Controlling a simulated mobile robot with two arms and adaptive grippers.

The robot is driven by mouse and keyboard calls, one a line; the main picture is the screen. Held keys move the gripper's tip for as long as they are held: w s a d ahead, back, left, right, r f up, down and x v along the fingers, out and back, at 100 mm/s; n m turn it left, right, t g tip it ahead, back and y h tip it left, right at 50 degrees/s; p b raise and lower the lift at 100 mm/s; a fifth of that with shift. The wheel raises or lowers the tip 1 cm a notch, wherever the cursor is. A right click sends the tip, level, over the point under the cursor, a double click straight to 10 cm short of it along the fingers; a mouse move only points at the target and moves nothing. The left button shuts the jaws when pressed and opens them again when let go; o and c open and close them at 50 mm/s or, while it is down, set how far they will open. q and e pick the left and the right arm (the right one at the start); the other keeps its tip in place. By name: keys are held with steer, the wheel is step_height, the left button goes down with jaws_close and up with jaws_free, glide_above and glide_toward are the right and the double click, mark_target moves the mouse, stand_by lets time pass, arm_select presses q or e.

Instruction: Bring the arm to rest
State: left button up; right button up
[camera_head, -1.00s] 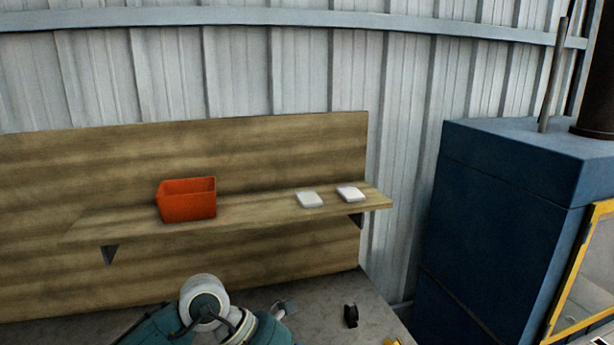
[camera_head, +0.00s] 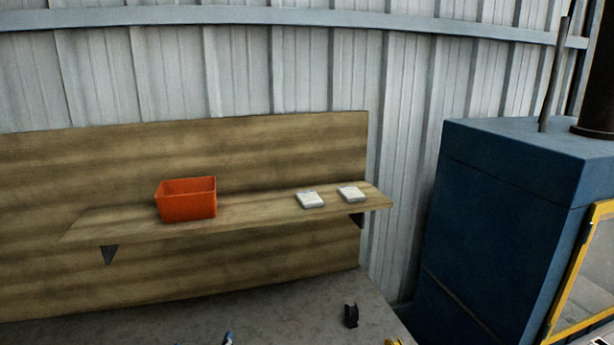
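Neither of my grippers shows in the head view, and no arm link is clearly visible now. An orange-red open bin (camera_head: 188,200) stands on the left part of a wooden shelf (camera_head: 250,217). Two small white flat items (camera_head: 310,200) lie side by side on the right part of the shelf; the second one (camera_head: 350,194) is nearer the shelf's right end.
A grey surface (camera_head: 290,310) lies below the shelf. On it stand a small black object (camera_head: 351,315) and, at the bottom edge, a small blue object (camera_head: 228,338) and a yellow one, both cut off. A blue cabinet (camera_head: 500,220) with a yellow-framed panel stands right.

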arm_select(q)
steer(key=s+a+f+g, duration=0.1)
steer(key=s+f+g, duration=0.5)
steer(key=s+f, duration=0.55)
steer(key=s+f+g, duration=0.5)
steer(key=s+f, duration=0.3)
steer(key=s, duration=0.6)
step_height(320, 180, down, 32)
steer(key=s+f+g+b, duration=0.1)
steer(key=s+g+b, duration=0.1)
steer(key=b, duration=0.4)
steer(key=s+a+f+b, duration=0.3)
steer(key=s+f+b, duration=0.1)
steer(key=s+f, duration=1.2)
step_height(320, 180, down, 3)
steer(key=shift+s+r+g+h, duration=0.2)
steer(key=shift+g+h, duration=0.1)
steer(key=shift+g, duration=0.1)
